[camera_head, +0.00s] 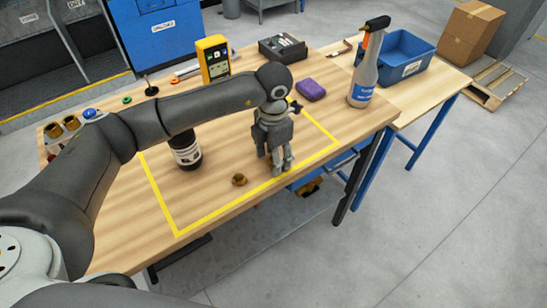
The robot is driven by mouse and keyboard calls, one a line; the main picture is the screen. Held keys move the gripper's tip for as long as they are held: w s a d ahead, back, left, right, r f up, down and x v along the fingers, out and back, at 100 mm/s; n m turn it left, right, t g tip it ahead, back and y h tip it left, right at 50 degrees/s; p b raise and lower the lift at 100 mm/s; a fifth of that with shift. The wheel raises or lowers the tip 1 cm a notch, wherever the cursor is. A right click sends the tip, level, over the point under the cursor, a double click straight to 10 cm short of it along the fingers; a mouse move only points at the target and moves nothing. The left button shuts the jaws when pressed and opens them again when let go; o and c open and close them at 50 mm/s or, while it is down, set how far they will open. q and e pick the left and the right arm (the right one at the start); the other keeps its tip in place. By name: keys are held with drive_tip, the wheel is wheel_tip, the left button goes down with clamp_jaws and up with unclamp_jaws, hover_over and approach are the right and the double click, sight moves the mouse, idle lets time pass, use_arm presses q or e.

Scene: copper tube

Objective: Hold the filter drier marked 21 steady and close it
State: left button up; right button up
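A dark cylinder with a white label, which looks like the filter drier (187,151), stands upright on the wooden bench inside the yellow taped outline. My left arm passes over it and hides its upper part; its marking is too small to read. A small brass piece, perhaps a cap (240,180), lies on the bench to the right of the drier. My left gripper (277,165) points down over the right part of the outline, right of the brass piece and apart from the drier. Its fingers overlap in this view, so their opening is unclear. My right gripper is not in view.
A yellow meter (213,59), a dark device (283,48), a purple cloth or sponge (311,90), a spray bottle (367,70) and a blue bin (398,59) stand toward the back and right. Brass fittings (63,127) sit at the left. The outline's front area is mostly free.

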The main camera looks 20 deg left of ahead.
use_arm(q)
drive_tip(key=shift+c, duration=0.2)
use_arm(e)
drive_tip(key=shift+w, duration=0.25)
use_arm(q)
drive_tip(key=c, duration=0.9)
drive_tip(key=shift+r, duration=0.1)
drive_tip(key=shift+c, duration=0.2)
drive_tip(key=shift+r, duration=0.6)
drive_tip(key=s+d+r+b, duration=0.3)
drive_tip(key=s+d+r, duration=0.5)
drive_tip(key=d+r, duration=0.3)
drive_tip(key=shift+d+r, duration=0.3)
drive_tip(key=shift+r, duration=0.05)
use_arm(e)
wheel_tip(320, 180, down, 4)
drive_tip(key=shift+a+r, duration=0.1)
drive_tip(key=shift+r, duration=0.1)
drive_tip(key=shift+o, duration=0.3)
